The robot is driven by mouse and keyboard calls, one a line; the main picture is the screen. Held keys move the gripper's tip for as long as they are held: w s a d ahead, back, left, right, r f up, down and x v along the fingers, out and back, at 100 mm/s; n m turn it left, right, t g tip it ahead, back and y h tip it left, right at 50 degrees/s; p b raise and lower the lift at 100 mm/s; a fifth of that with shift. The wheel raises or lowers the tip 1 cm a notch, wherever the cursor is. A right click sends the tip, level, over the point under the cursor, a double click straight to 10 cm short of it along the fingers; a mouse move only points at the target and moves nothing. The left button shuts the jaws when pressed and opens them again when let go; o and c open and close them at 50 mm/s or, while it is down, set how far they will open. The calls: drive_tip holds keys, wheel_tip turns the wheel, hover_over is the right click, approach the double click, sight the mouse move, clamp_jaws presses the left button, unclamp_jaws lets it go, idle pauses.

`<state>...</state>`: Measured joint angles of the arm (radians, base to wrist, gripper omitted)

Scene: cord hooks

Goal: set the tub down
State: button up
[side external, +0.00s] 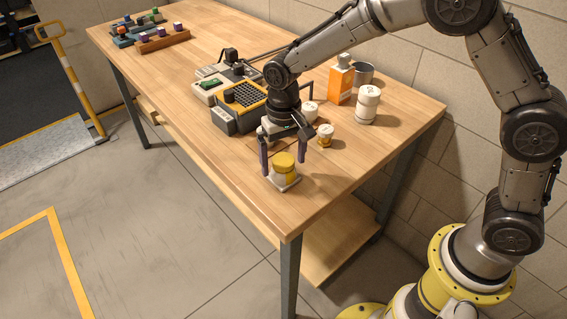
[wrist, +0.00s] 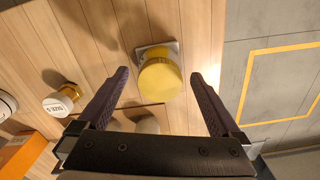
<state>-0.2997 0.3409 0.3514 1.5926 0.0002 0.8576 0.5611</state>
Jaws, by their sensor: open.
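The tub (side external: 284,165), with a yellow lid and a pale lower part, stands upright on a small pale square plate (side external: 288,184) near the table's front edge. It also shows in the wrist view (wrist: 160,79), with the plate's grey corner (wrist: 142,50) visible behind it. My gripper (side external: 283,166) is open, pointing down, with one dark purple finger on each side of the tub. In the wrist view, the tub lies between and slightly beyond the fingertips, with gaps on both sides. I cannot tell the exact height of the fingertips relative to the lid.
A yellow-and-grey device (side external: 240,106) lies to the left. The wooden table's (side external: 210,150) front left is clear.

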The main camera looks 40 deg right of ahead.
sight(284, 160)
wheel_tip(284, 160, up, 11)
drive_tip(key=s+d+r+t, duration=0.2)
drive_tip(key=s+d+r, duration=0.3)
drive_tip(key=s+r, duration=0.1)
drive_tip(key=s+d+n+t, duration=0.1)
drive_tip(key=s+d, duration=0.3)
drive_tip(key=s, duration=0.5)
drive_tip(key=s+d+n+t, duration=0.2)
drive_tip(key=s+d, duration=0.2)
drive_tip(key=s, duration=0.6)
drive_tip(key=shift+s+f+t, duration=0.3)
drive_tip(key=shift+f, duration=0.1)
